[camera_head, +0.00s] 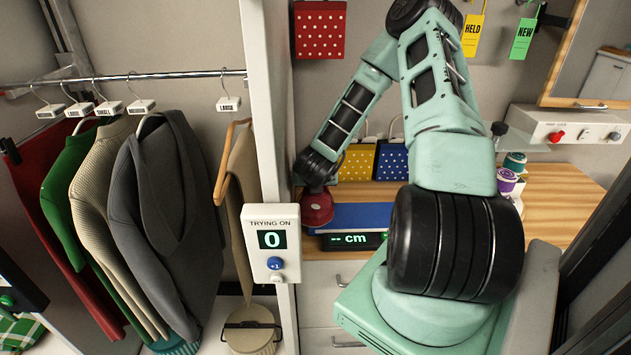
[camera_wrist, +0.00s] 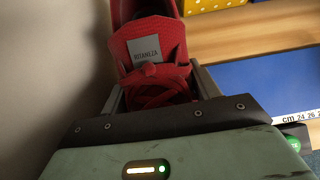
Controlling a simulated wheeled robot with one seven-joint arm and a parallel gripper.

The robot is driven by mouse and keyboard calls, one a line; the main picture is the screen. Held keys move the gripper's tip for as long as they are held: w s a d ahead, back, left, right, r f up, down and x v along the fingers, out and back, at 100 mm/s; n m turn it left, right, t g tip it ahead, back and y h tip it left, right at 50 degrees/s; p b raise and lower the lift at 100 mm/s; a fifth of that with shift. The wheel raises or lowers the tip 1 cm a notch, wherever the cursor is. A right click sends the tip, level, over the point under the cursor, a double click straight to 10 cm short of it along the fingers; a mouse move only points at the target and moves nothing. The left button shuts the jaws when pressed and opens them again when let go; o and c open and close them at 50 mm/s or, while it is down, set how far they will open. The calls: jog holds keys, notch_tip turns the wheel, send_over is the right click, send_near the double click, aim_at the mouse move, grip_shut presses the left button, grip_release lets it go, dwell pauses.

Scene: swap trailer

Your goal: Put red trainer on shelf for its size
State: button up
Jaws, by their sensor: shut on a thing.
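The red trainer (camera_wrist: 150,40) is in my gripper (camera_wrist: 155,95), which is shut on it. In the wrist view its tongue carries a grey label that seems to read "BITANEZA", and its laces lie between the fingers. In the head view the trainer (camera_head: 318,208) shows only partly, below my wrist, at the left end of a blue measuring board (camera_head: 352,215). I cannot tell whether it touches the board. The board's display reads "-- cm". The board also shows in the wrist view (camera_wrist: 255,85), right of the trainer, with a cm scale. No size shelf is clearly identifiable.
A white post (camera_head: 268,130) with a "TRYING ON" counter (camera_head: 272,243) reading 0 stands close left of my gripper. Garments hang on a rail (camera_head: 130,76) further left. Yellow (camera_head: 357,162) and blue (camera_head: 393,160) dotted bags stand behind.

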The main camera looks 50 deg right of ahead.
jog(key=shift+f+b, duration=0.6)
jog(key=o, duration=1.3)
jog(key=shift+c, duration=0.2)
jog(key=shift+r, duration=0.2)
jog(key=shift+r+p, duration=0.3)
jog(key=shift+p, duration=0.25)
jog(key=v, duration=0.9)
jog(key=shift+r, duration=0.45)
jog(key=shift+r+p, duration=0.15)
jog(key=shift+p, duration=0.85)
